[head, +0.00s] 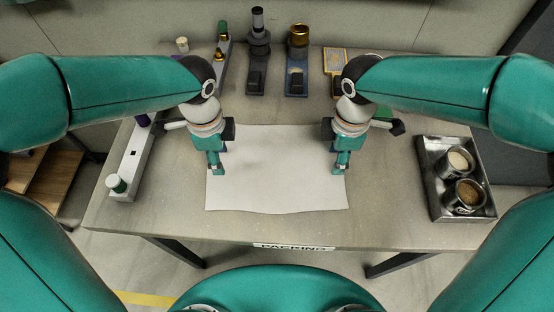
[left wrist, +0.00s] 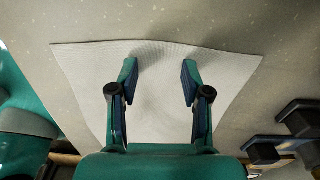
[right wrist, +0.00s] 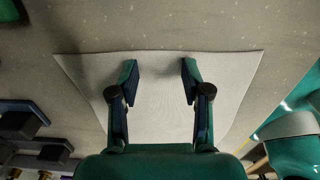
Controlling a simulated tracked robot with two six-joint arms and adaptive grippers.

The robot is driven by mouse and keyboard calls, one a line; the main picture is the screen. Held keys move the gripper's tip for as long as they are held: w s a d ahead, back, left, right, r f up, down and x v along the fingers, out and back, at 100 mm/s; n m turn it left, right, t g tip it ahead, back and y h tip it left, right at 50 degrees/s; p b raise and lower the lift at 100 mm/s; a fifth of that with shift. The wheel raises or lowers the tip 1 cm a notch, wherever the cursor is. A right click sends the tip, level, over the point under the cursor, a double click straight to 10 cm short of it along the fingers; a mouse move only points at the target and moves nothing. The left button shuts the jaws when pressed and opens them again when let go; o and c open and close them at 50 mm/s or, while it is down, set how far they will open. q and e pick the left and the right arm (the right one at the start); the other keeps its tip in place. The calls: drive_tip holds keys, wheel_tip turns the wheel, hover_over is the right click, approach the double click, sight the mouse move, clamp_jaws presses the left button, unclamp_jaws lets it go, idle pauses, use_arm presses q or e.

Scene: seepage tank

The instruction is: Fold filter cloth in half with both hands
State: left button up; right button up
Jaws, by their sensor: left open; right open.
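The white filter cloth (head: 278,180) lies flat and unfolded on the table, with a slightly wavy front edge. My left gripper (head: 216,170) is over the cloth's left part, pointing down, open and empty. In the left wrist view the left fingers (left wrist: 160,72) stand apart above the cloth (left wrist: 150,105). My right gripper (head: 341,168) is over the cloth's right part, also open and empty. In the right wrist view its fingers (right wrist: 160,72) stand apart over the cloth (right wrist: 160,110). I cannot tell whether the fingertips touch the cloth. My arms hide parts of the cloth's side edges.
A metal tray (head: 431,190) with two cups stands on the right of the table (head: 390,222). A pale rack (head: 132,160) with a white-capped vial (head: 116,183) is on the left. Several instruments, including a dark one (head: 258,45), stand at the back. The front strip is clear.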

use_arm(q)
drive_tip(key=shift+f+b, duration=0.25)
drive_tip(key=shift+b, duration=0.05)
use_arm(e)
drive_tip(key=shift+f, duration=0.25)
use_arm(q)
drive_tip(key=shift+r, duration=0.1)
drive_tip(key=shift+c, duration=0.6)
use_arm(e)
drive_tip(key=shift+r, duration=0.1)
drive_tip(key=shift+c, duration=0.6)
use_arm(q)
drive_tip(key=c, duration=0.4)
use_arm(e)
drive_tip(key=c, duration=0.4)
use_arm(q)
clamp_jaws()
use_arm(e)
drive_tip(key=shift+s, duration=0.1)
clamp_jaws()
use_arm(q)
drive_tip(key=shift+s, duration=0.1)
